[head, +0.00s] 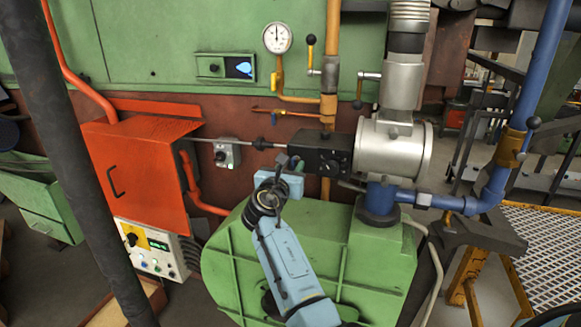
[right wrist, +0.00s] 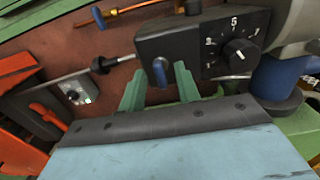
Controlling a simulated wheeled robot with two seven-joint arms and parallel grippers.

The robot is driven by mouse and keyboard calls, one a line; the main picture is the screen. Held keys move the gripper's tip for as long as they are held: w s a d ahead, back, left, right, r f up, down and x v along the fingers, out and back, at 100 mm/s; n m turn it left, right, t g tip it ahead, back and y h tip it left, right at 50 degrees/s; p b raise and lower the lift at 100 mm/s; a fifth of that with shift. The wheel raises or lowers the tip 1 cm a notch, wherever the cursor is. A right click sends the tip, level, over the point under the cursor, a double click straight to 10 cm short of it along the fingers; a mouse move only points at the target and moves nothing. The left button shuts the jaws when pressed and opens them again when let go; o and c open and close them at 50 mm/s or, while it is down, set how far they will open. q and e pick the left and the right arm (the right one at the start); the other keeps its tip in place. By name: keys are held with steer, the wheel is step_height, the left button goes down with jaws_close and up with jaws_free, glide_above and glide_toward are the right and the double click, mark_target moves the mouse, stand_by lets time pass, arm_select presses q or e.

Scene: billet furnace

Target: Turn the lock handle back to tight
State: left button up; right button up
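The lock handle (right wrist: 160,72) is a short lever with a dark blue grip on the underside of a black box (head: 322,152). The box also shows in the right wrist view (right wrist: 190,45), with a numbered dial (right wrist: 240,52) on its face. My right gripper (head: 290,166) is just below the box's left end. In the right wrist view its two green fingers (right wrist: 158,78) are apart, one on each side of the handle, with visible gaps. Its arm partly hides the handle in the head view. My left gripper is not in view.
A thin rod (head: 225,141) runs from the box to an orange cabinet (head: 135,170). A silver cylinder (head: 393,150) adjoins the box on the right. A green machine housing (head: 315,250) lies below my right arm. A dark slanted pole (head: 75,130) crosses the left side.

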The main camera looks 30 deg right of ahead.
jaws_close()
